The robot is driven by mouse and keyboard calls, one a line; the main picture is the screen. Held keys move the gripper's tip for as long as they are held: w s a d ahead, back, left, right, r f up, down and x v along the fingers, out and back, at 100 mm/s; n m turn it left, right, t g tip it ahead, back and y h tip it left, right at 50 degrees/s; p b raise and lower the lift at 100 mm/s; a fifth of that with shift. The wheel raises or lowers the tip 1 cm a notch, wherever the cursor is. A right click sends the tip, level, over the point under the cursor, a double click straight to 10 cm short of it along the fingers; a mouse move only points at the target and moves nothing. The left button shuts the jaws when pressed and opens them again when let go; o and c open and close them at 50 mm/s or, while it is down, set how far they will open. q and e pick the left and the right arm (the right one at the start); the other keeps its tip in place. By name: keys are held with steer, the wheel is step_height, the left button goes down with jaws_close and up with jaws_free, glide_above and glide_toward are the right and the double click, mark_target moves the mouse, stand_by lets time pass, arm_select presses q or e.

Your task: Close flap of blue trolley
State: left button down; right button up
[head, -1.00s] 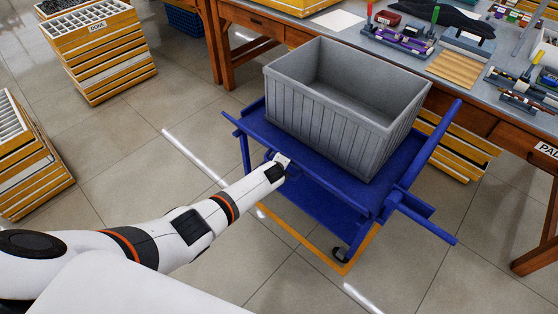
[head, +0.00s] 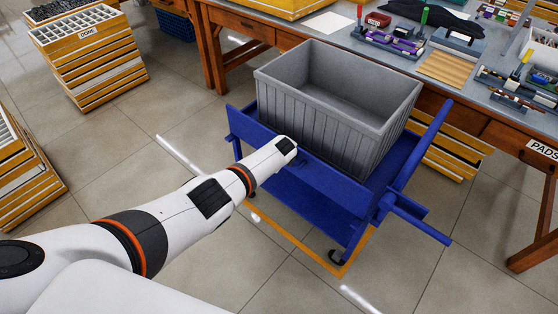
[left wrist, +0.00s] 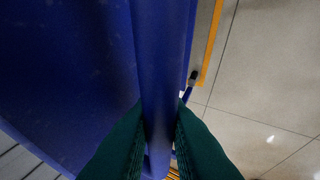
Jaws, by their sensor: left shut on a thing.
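The blue trolley (head: 315,215) stands on the floor in front of the workbench. Its near-side flap (head: 335,185) is tilted up along the near edge and hides the lower part of the grey crate. My left gripper is shut on the flap's edge. In the left wrist view, the green fingers (left wrist: 160,128) clamp either side of the blue flap (left wrist: 155,60). In the head view, my white left wrist (head: 270,160) reaches over the flap's left part and mostly hides the fingers. My right gripper is not in view.
A grey ribbed crate (head: 310,110), empty as far as I see, stands on the trolley. Behind is a workbench (head: 455,95) with tools and parts. Stacked yellow-edged trays (head: 85,60) stand at the left. The floor in front of the trolley is clear.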

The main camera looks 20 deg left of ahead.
arm_select(q)
steer(key=c, duration=1.4)
jaws_free()
steer(key=shift+s, duration=0.1)
steer(key=shift+s+r+p, duration=0.1)
steer(key=shift+r+p, duration=0.2)
steer(key=shift+p, duration=0.05)
steer(key=p+v, duration=0.5)
steer(key=v, duration=0.6)
steer(key=shift+s+d+p, duration=0.15)
steer(key=shift+s+p, duration=0.05)
steer(key=shift+p, duration=0.2)
